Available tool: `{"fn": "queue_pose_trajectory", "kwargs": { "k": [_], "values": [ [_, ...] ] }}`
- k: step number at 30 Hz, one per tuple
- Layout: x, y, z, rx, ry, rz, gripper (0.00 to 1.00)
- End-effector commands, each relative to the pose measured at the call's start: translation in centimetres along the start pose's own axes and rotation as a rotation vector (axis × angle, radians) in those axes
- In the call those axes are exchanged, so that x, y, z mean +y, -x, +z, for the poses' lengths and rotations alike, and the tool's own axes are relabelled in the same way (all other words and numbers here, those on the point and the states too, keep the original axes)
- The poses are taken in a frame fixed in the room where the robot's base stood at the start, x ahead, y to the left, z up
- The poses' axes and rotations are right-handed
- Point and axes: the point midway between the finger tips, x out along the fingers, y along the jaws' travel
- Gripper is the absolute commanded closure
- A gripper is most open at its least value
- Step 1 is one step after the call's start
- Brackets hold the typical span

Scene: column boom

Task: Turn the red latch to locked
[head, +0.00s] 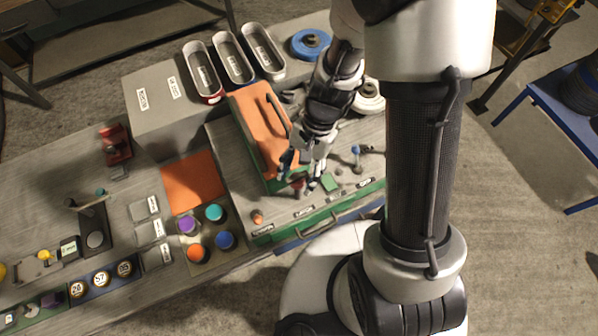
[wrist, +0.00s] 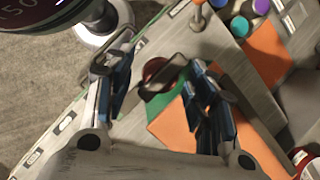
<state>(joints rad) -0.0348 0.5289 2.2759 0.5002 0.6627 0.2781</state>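A dark red round piece, which looks like the red latch (wrist: 154,69), lies between my fingers in the wrist view, with a grey bar across or beside it. It also shows as a small red spot (head: 298,187) under my gripper in the head view. My gripper (wrist: 160,65) is open, one finger on each side of the red piece. In the head view my gripper (head: 304,170) points down beside the orange case (head: 262,125). I cannot tell whether the fingers touch the latch, nor its locked or unlocked setting.
The orange case stands close to the left of my gripper. A green block (head: 330,182) and a small blue-topped post (head: 356,150) are to its right. Purple, teal, orange and blue round pieces (head: 188,225) stand further left.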

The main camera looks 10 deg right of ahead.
Motion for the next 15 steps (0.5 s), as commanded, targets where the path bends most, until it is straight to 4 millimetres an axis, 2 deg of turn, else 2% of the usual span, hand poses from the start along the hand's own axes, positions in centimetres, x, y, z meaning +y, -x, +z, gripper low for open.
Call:
{"fn": "queue_pose_trajectory", "kwargs": {
  "k": [2,15],
  "values": [
    [-0.01,0.02,-0.01,0.0,0.0,0.0,0.56],
    [0.0,0.02,-0.02,0.0,0.0,0.0,0.85]
  ]
}}
